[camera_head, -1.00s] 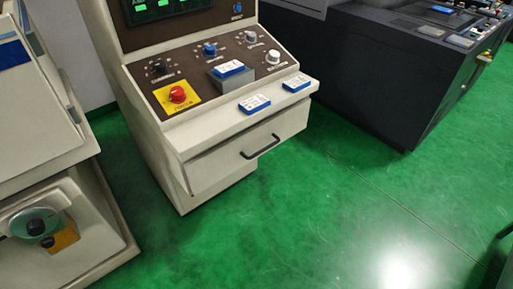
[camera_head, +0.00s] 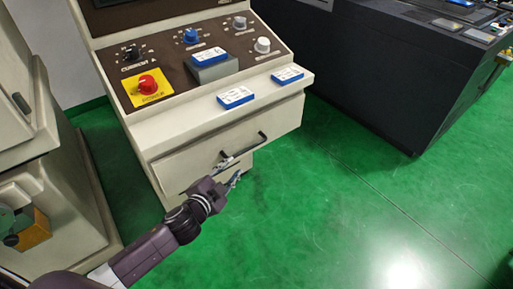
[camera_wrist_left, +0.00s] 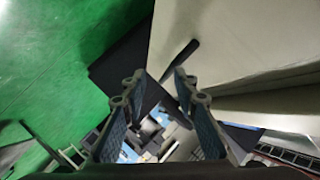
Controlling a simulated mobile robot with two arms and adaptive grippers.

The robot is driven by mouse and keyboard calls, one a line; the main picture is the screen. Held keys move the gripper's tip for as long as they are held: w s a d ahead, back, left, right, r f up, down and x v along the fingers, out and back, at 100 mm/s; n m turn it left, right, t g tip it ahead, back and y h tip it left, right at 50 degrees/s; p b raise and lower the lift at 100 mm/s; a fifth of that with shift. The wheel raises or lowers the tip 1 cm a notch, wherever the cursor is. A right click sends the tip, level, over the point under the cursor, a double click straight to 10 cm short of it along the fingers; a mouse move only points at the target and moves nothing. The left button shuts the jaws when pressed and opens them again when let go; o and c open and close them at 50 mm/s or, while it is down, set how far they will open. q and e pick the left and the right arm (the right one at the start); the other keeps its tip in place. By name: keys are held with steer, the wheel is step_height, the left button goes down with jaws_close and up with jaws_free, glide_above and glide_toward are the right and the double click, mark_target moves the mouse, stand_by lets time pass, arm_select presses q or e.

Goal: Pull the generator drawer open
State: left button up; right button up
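The generator is a cream cabinet with a brown control panel (camera_head: 175,65). Its drawer (camera_head: 187,168) is under the front ledge and looks closed. The black bar handle (camera_head: 250,145) is on the drawer front; in the left wrist view a dark bar (camera_wrist_left: 181,59) beside the pale front looks like this handle. My left gripper (camera_head: 231,170) is open and empty, just in front of and below the handle's left end, partly covering the drawer front. In the wrist view its two fingers (camera_wrist_left: 158,78) are spread apart. Contact with the handle cannot be made out. My right gripper is out of view.
Blue-and-white boxes (camera_head: 235,97) lie on the ledge and on a grey block. A red power button (camera_head: 147,84) is on the panel. A cream machine (camera_head: 70,205) stands at left, a dark cabinet (camera_head: 385,80) at right. Green floor (camera_head: 340,220) in front is clear.

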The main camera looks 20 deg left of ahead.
mark_target(245, 151)
arm_select(q)
steer(key=w+m+h, duration=0.1)
steer(key=m, duration=0.1)
steer(key=w+r+m+h, duration=0.1)
steer(key=w+m+h, duration=0.1)
steer(key=shift+w+t, duration=0.2)
steer(key=shift+t, duration=0.1)
steer(key=shift+m, duration=0.3)
steer(key=shift+x, duration=3.95)
steer(key=shift+d, duration=0.1)
steer(key=shift+c, duration=0.5)
jaws_close()
